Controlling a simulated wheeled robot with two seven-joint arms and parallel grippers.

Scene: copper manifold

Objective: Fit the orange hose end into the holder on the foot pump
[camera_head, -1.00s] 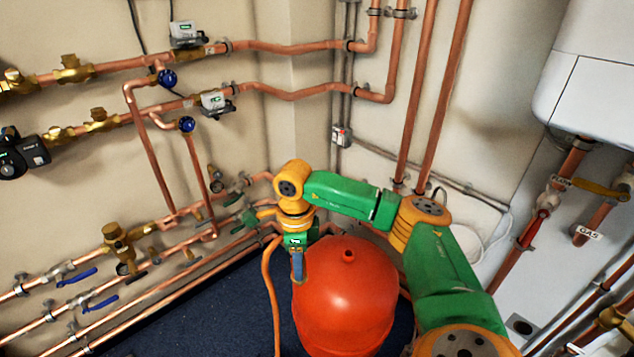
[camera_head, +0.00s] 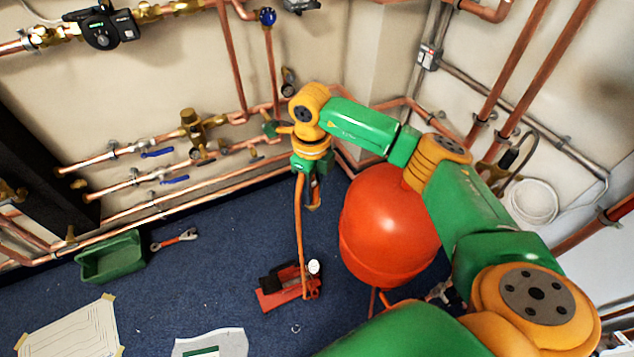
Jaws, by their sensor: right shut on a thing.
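The foot pump (camera_head: 272,298) is red and black and stands on the blue carpet, low in the middle of the view. The orange hose (camera_head: 300,238) rises from the pump to my right gripper (camera_head: 311,200). My right gripper points down above and behind the pump, left of the red tank, and is shut on the upper part of the hose. The hose end is at the jaws and too small to make out. A small white round part (camera_head: 314,267) shows at the pump's right side; I cannot tell which part is the holder. My left gripper is not in view.
A round red tank (camera_head: 385,230) stands close to the right of the hose. A green tray (camera_head: 110,257) and a wrench (camera_head: 174,239) lie on the carpet at left. Paper sheets (camera_head: 72,330) lie at the front. Copper pipes (camera_head: 190,192) run along the wall.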

